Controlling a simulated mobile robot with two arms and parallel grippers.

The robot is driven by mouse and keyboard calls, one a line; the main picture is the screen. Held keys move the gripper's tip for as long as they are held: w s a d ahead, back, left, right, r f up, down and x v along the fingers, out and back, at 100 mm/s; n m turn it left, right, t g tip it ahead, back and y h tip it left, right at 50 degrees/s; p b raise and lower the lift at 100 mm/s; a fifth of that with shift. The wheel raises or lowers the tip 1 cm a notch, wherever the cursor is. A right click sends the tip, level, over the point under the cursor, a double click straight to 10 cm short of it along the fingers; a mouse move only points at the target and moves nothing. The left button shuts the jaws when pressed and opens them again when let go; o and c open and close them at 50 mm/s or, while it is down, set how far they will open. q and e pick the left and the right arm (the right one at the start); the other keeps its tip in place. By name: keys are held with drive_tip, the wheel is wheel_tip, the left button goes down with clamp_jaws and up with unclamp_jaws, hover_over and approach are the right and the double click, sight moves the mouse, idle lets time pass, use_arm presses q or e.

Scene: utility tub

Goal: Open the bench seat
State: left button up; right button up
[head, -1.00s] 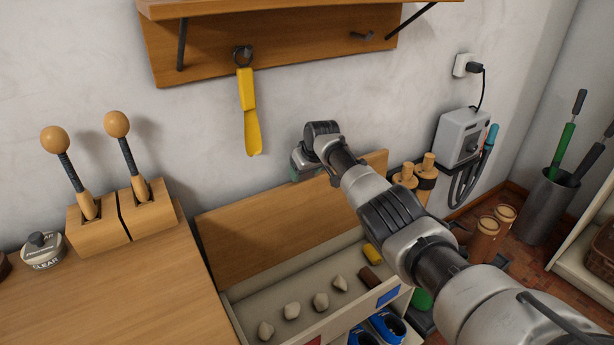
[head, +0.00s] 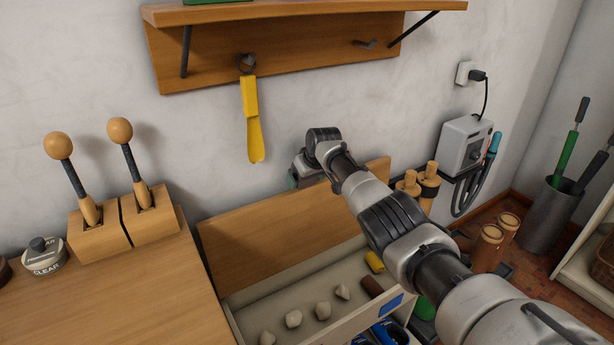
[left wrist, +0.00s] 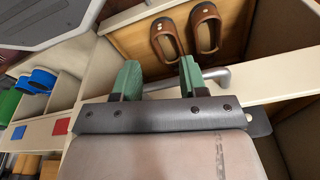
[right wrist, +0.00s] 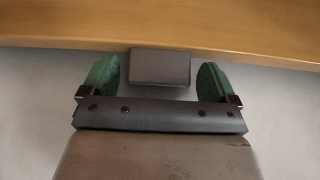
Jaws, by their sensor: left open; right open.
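The wooden bench seat lid (head: 270,235) stands raised and tilted back near the wall in the head view, with the pale bench box (head: 237,297) open below it. My right gripper (right wrist: 158,78) is open, with the edge of a wooden board (right wrist: 230,45) just beyond its fingers; a dark block shows between them. In the head view the right gripper (head: 305,172) is at the lid's top edge, partly hidden by my arm. My left gripper (left wrist: 160,80) is open by a grey bar handle (left wrist: 215,76) on a pale front edge; whether they touch is unclear.
Several stones (head: 293,318), a yellow item (head: 374,261) and a brown roll (head: 371,285) lie in the bench. A yellow tool (head: 252,120) hangs above the lid. Two levers (head: 130,165) stand on the left counter. Brown shoes (left wrist: 206,27) sit in a compartment beyond the left gripper.

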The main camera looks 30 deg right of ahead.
drive_tip(key=shift+s+r, duration=0.1)
drive_tip(key=shift+r, duration=0.05)
use_arm(q)
drive_tip(key=s+a+f+p, duration=0.1)
drive_tip(key=s+f+p, duration=0.2)
drive_tip(key=s+f, duration=0.5)
drive_tip(key=shift+g, duration=0.4)
use_arm(e)
drive_tip(key=v, duration=1)
drive_tip(key=shift+r, duration=0.2)
use_arm(q)
drive_tip(key=shift+a+f, duration=0.1)
